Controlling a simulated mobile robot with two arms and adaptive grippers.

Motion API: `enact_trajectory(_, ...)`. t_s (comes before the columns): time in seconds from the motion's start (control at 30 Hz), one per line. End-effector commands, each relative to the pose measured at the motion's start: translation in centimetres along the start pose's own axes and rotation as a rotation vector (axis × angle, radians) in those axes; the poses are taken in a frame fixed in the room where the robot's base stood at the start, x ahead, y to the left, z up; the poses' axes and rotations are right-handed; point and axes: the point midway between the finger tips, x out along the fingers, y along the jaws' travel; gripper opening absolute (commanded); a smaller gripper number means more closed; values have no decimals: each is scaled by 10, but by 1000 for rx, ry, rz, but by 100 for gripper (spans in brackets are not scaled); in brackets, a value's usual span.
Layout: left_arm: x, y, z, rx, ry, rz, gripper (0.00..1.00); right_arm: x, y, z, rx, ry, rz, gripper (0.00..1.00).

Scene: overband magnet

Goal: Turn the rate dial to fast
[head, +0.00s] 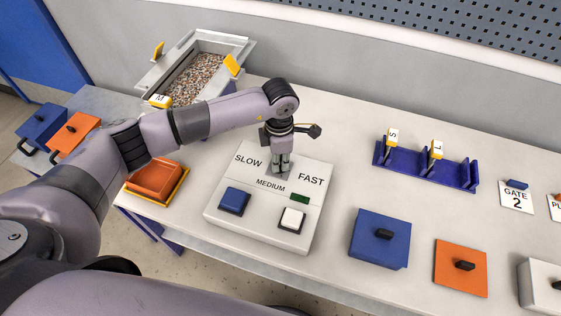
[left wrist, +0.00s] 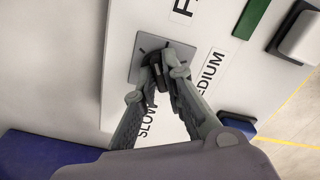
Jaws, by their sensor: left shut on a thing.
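The rate dial sits on a grey square plate (left wrist: 125,52) on the white control box (head: 240,215). SLOW is printed to its left, MEDIUM below it and FAST to its right in the head view. My left gripper (head: 281,168) points down onto the dial. In the left wrist view its two fingers (left wrist: 165,75) are shut on the dark dial knob (left wrist: 157,76), one on each side. The fingers cover much of the knob, so I cannot tell which word it points to. My right gripper is in neither view.
The box also has a blue button (head: 234,201), a white button (head: 292,219) and a dark green window (head: 300,198). A blue rack (head: 425,170) and blue and orange lids with handles lie to the right. A gravel-filled tray (head: 195,80) stands behind my left arm.

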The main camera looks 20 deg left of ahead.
Motion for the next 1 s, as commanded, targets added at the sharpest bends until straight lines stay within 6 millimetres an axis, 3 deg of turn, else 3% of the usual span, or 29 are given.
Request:
enact_trajectory(0.2,0,0,0,-186,-1,0,0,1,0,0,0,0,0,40)
enact_trajectory(0.53,0,0,0,-218,-2,1,0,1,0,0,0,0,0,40)
enact_trajectory(0.8,0,0,1,-435,-2,0,0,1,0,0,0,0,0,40)
enact_trajectory(0.83,0,0,1,-437,-2,1,11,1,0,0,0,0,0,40)
enact_trajectory(1.0,0,0,0,-433,-1,1,23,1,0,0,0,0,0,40)
